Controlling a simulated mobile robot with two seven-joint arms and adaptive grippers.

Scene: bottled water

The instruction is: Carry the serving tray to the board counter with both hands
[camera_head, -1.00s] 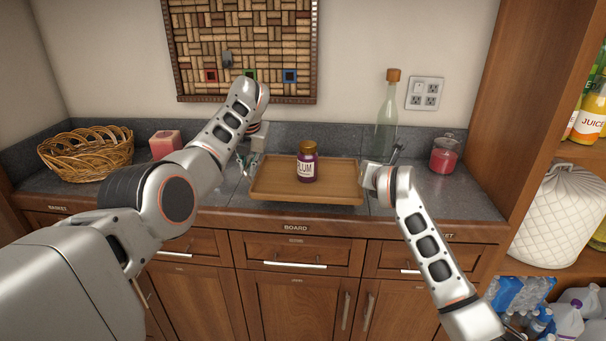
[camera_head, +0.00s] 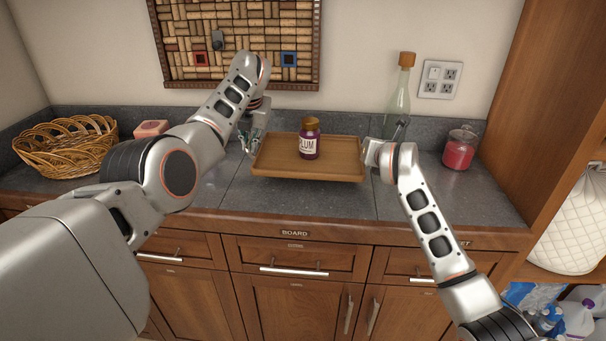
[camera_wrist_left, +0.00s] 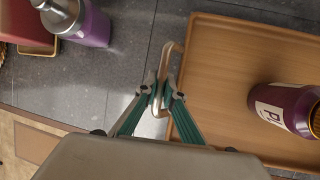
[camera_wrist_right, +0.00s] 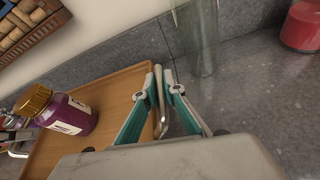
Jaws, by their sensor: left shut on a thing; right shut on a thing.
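The wooden serving tray (camera_head: 274,162) is level over the middle of the grey counter (camera_head: 310,205), behind the BOARD label (camera_head: 295,233). A purple plum jar (camera_head: 309,142) with a gold lid stands upright on it. My left gripper (camera_head: 250,146) is at the tray's left end; in the left wrist view its fingers (camera_wrist_left: 161,96) are shut on the tray's handle. My right gripper (camera_head: 371,156) is at the right end; in the right wrist view its fingers (camera_wrist_right: 162,90) are shut on the other handle. I cannot tell whether the tray's underside touches the counter.
A wicker basket (camera_head: 68,147) and a pink box (camera_head: 152,129) stand left. A clear bottle (camera_head: 397,105) and red candle jar (camera_head: 460,150) stand right. The left wrist view shows a purple bottle (camera_wrist_left: 88,22) near the tray's left. Counter in front of the tray is clear.

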